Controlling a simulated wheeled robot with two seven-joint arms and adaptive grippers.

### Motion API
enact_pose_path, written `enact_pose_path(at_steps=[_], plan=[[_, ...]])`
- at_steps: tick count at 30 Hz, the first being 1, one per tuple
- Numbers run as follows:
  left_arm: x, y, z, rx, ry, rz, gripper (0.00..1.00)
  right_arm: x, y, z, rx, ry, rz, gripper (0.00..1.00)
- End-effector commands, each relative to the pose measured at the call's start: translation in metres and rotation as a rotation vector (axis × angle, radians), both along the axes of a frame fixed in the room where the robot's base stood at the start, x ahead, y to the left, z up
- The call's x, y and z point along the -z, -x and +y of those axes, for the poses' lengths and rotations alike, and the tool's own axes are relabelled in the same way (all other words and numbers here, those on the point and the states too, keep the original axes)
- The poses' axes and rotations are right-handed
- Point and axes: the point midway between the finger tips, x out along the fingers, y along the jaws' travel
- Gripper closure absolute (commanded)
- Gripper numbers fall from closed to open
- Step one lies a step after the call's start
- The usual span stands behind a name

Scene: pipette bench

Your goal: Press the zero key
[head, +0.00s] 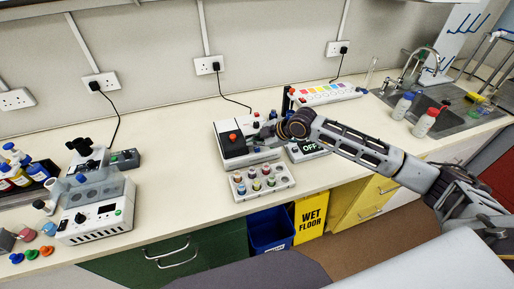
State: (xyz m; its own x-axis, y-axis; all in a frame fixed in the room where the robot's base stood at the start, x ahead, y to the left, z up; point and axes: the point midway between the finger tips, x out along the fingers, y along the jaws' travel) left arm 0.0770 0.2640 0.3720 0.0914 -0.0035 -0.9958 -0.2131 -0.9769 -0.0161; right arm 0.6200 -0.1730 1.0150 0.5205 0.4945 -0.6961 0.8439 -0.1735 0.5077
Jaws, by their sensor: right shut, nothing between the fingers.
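My right gripper (264,132) reaches in from the right over the bench. It is shut and empty, with its tips beside or above the right part of a white device (228,156) with a black block and a red knob. I cannot tell whether the tips touch it. A smaller unit with a dark display (309,147) reading "OFF" stands just right of it, partly behind my right arm. No key marked zero can be made out; the keys here are too small or hidden by the gripper. My left gripper is not in view.
A white rack (283,182) with several coloured caps stands in front of the device, near the bench edge. A white panel with coloured squares (323,95) stands behind. Bottles (426,122) stand by the sink at right. The bench (174,170) left of the device is clear.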

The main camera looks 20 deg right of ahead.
Motion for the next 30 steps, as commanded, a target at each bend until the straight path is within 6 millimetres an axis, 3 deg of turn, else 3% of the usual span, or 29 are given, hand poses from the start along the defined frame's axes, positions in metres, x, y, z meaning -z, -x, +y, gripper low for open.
enact_pose_path(at_steps=[30], plan=[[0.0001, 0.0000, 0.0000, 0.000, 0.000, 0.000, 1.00, 0.0089, 0.0017, 0.0000, -0.001, 0.002, 0.007, 1.00]])
